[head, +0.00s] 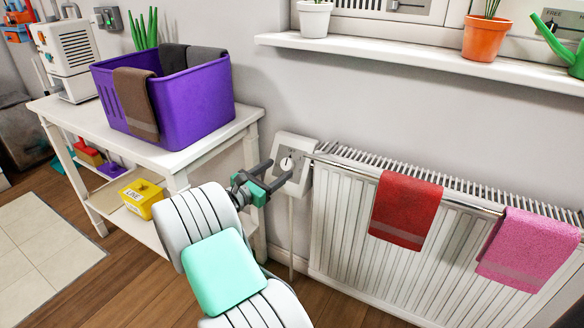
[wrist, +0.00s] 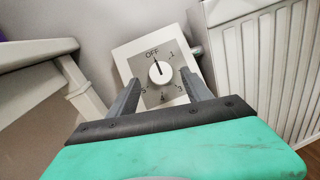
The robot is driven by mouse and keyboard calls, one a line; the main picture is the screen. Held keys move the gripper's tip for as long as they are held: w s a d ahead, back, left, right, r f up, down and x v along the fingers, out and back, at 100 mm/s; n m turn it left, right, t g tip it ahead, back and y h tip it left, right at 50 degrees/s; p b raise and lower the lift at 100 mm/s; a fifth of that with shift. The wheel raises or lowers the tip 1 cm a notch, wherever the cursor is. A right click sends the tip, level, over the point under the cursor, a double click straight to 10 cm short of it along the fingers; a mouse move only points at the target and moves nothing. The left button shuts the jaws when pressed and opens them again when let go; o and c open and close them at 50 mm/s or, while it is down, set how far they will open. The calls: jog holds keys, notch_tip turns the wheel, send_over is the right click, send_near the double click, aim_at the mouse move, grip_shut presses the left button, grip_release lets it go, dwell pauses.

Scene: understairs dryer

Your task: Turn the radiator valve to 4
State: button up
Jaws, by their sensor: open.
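The radiator valve (head: 289,163) is a white box with a grey dial plate, at the left end of the radiator. In the wrist view its round white knob (wrist: 160,73) sits in the middle of the plate, and its dark pointer mark points up at OFF. I read 1 at the upper right, 3 at the lower right, 4 at the bottom and 5 at the lower left. My gripper (head: 279,170) is open in front of the valve, its fingers to either side of the knob in the wrist view (wrist: 158,80). I see no contact with the knob.
The white radiator (head: 345,225) is right of the valve, with a red towel (head: 405,210) and a pink towel (head: 527,248) on its rail. A white table (head: 190,150) with a purple basket (head: 185,105) stands left. A window sill (head: 400,62) with pots runs above.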

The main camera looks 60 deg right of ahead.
aim_at(288, 164)
jog(key=shift+s+d, duration=0.1)
jog(key=shift+d, duration=1)
grip_shut()
